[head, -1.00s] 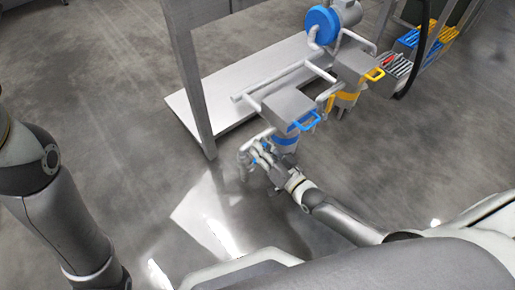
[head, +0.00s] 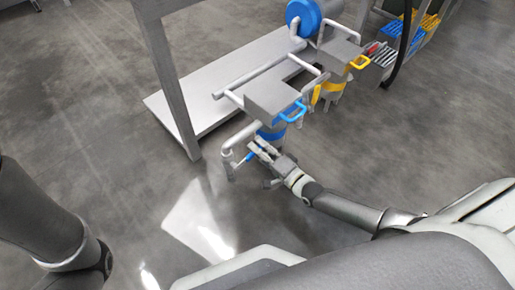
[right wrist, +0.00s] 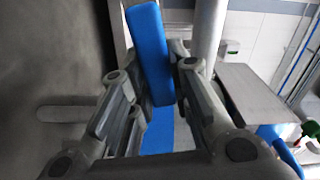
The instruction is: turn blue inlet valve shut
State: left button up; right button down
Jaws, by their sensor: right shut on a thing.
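The blue inlet valve's lever (head: 249,156) shows as a small blue bar beside the grey pipe elbow, left of the blue-banded housing. In the right wrist view the blue lever (right wrist: 149,50) is a broad flat bar, slightly tilted, running up from between the fingers. My right gripper (head: 258,150) is at the lever; its fingers (right wrist: 160,92) are shut on it, one on each side. The valve's body is mostly hidden by the gripper. My left arm shows at the left edge, but its gripper is out of view.
A grey box with a blue handle (head: 290,112) sits above the valve, and a similar one with a yellow handle (head: 359,61) stands right of it. A metal table leg (head: 172,85) and low shelf (head: 205,98) are to the left. The floor in front is open.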

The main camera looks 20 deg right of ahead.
jog(key=shift+d+f+m+b, duration=0.1)
jog(key=shift+f+m+b, duration=0.65)
jog(key=shift+f+m, duration=0.4)
jog(key=c, duration=1.3)
grip_release()
jog(key=v, duration=1.2)
jog(key=shift+r, duration=0.1)
